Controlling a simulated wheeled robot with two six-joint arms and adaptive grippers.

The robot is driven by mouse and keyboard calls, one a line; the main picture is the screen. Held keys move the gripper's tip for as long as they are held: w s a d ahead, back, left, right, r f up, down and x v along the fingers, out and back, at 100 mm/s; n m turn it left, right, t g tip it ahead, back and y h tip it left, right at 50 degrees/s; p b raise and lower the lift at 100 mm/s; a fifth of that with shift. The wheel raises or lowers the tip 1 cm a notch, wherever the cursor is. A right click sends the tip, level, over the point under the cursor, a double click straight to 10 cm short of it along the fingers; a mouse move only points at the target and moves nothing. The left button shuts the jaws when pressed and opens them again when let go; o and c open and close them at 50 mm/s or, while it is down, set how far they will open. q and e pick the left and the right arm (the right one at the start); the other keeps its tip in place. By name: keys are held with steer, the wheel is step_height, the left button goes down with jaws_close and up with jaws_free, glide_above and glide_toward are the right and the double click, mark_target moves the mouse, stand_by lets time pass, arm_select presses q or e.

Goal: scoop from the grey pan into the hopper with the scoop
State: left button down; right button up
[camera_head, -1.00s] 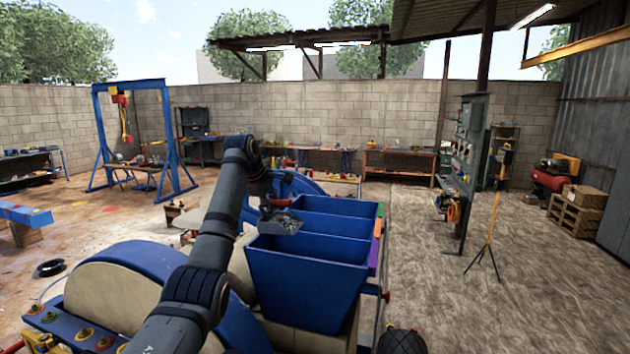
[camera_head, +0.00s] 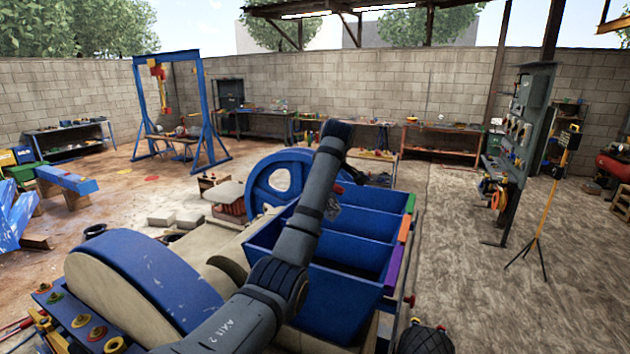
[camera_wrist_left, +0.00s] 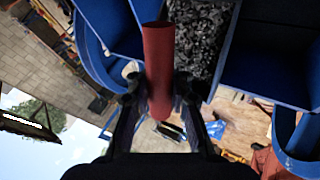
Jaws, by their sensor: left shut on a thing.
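In the left wrist view my left gripper (camera_wrist_left: 157,92) is shut on the red handle of the scoop (camera_wrist_left: 158,60). The blue hopper-like bins (camera_head: 345,283) stand in a row on the machine, partly behind the arm. I cannot tell which one is the hopper. No grey pan can be made out. My right gripper is not in view.
The crusher's blue flywheel (camera_head: 262,187) and large blue-and-cream guard (camera_head: 150,285) stand left of the bins. A control panel (camera_head: 522,125) and a yellow tripod stand (camera_head: 560,180) are at the right. The floor right of the bins is mostly clear.

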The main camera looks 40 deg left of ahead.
mark_target(346, 191)
arm_select(q)
steer(key=d+y, duration=0.2)
steer(key=shift+w+d+r+m, duration=0.1)
steer(key=shift+w+d+m, duration=0.2)
steer(key=shift+w+m, duration=0.1)
steer(key=d+y, duration=0.1)
steer(key=d+m+y, duration=0.1)
steer(key=d+y+b, duration=0.1)
steer(key=y, duration=0.1)
steer(key=shift+s+f, duration=0.25)
steer(key=shift+w+d+f+m, duration=0.1)
steer(key=shift+w+d+m, duration=0.1)
steer(key=shift+m, duration=0.1)
steer(key=shift+w+d+y, duration=0.1)
steer(key=shift+w+y, duration=0.05)
steer(key=shift+y, duration=0.15)
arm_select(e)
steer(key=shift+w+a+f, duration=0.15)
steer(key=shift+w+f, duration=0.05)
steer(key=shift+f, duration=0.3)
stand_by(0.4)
